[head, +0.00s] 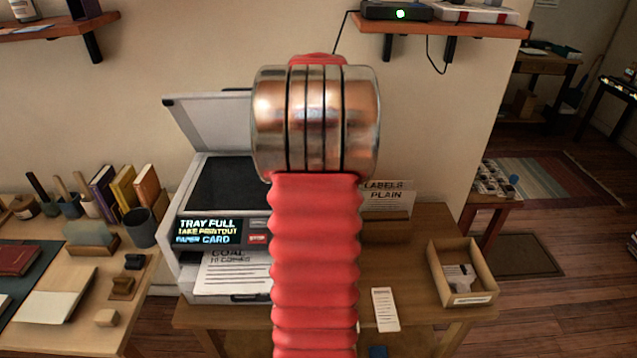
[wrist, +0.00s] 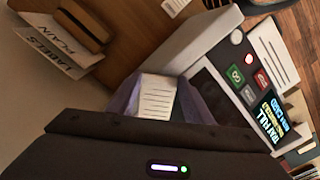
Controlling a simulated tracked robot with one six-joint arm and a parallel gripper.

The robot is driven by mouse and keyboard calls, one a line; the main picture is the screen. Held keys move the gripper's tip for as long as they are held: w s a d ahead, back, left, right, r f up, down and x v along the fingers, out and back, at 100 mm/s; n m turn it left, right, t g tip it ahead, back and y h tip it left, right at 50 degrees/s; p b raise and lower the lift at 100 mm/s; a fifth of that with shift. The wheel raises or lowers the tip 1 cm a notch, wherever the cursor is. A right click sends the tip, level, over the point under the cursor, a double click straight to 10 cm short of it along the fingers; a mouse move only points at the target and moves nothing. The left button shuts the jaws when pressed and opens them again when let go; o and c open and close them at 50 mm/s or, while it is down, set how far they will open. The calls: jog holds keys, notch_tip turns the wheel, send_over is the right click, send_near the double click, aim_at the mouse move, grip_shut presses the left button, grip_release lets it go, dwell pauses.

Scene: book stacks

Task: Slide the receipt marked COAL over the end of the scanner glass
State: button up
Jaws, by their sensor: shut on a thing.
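The scanner glass (head: 222,185) is the dark panel on top of the grey machine, under its raised lid (head: 212,118). My arm covers its right part in the head view. My gripper (wrist: 158,105) is hidden behind my arm there. In the wrist view its pale purple fingers are shut on a small white slip with printed lines (wrist: 157,98). No word on this slip is readable. The slip is beside the machine's pale edge (wrist: 195,40); I cannot tell if they touch. A sheet reading COAL (head: 235,272) lies in the machine's front tray.
The machine's display (head: 207,231) reads TRAY FULL. A lined slip (head: 385,308) lies on the wooden table, left of an open box (head: 462,285). A holder with LABELS and PLAIN cards (head: 388,200) stands behind. A shelf (head: 445,28) overhangs the back right.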

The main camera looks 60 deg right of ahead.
jog(key=shift+s+d, duration=0.3)
jog(key=shift+s, duration=0.6)
jog(key=o, duration=1.1)
jog(key=shift+r, duration=0.1)
notch_tip(320, 180, up, 14)
jog(key=shift+f, duration=0.25)
